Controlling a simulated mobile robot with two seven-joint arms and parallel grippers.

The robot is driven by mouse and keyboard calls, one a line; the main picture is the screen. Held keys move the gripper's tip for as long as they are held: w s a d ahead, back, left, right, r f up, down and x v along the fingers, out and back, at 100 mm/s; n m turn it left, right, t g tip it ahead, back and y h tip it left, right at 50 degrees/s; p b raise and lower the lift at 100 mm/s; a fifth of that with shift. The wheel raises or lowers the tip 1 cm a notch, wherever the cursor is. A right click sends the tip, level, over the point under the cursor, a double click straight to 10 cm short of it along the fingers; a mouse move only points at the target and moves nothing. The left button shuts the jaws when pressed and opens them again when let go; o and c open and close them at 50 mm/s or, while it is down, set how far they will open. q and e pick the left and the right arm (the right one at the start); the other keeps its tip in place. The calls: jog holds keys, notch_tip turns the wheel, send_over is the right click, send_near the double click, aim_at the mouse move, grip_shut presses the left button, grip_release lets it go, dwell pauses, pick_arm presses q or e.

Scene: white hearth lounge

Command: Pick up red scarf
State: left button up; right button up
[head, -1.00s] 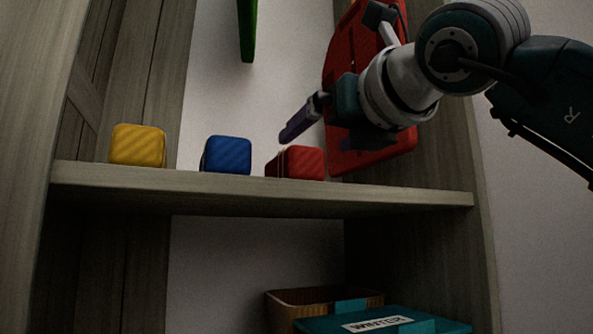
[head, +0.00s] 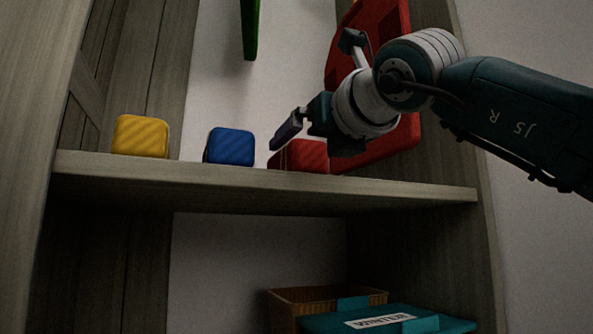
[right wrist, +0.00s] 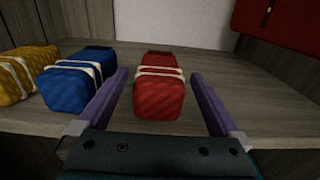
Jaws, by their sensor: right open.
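The red scarf (head: 303,156) is a rolled bundle on the wooden shelf, to the right of a blue bundle. In the right wrist view the red scarf (right wrist: 159,88) has pale bands around it and lies between the two fingers. My right gripper (right wrist: 164,78) is open, with one purple finger on each side of the scarf and gaps visible on both sides. In the head view my right gripper (head: 287,131) is just above and in front of the scarf, covering part of its left end. My left gripper is not in view.
A blue bundle (head: 230,146) and a yellow bundle (head: 140,136) sit left on the same shelf (head: 260,187). A red panel-like object (head: 385,140) stands at the right, behind my arm. A wicker basket (head: 290,306) and a teal box labelled WINTER (head: 330,322) are below.

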jog(key=shift+x, duration=2.6)
jog(key=c, duration=1.3)
